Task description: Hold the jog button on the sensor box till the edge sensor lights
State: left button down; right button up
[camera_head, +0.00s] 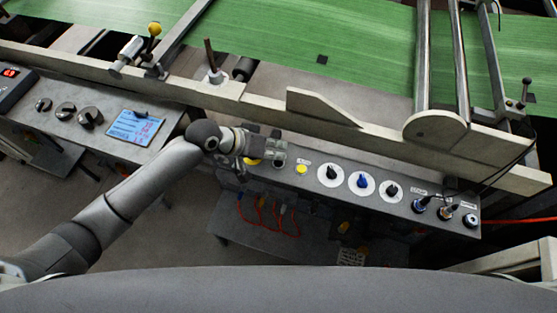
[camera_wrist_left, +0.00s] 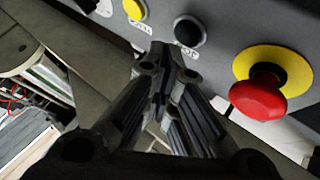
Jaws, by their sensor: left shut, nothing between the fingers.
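The sensor box (camera_head: 320,192) is a grey panel along the machine's front edge, with a row of buttons and knobs. My left gripper (camera_head: 278,153) is over its left end, fingers shut and empty. In the left wrist view, the fingertips (camera_wrist_left: 168,58) are just below a black button (camera_wrist_left: 188,31) with a partly hidden label; I cannot tell whether they touch. A yellow button (camera_wrist_left: 134,8) is to its left; it also shows in the head view (camera_head: 301,169). I cannot tell which part is the edge sensor, or see any light on. My right gripper is out of view.
A red mushroom button (camera_wrist_left: 258,97) on a yellow plate is right of the fingers in the left wrist view. Three round dials (camera_head: 361,183) and several switches (camera_head: 445,212) line the panel. A green web (camera_head: 350,45) runs behind. Another console (camera_head: 90,118) with a blue screen stands left.

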pick_arm(q)
jog(key=shift+f, duration=0.1)
dwell(0.7)
jog(key=shift+f, duration=0.3)
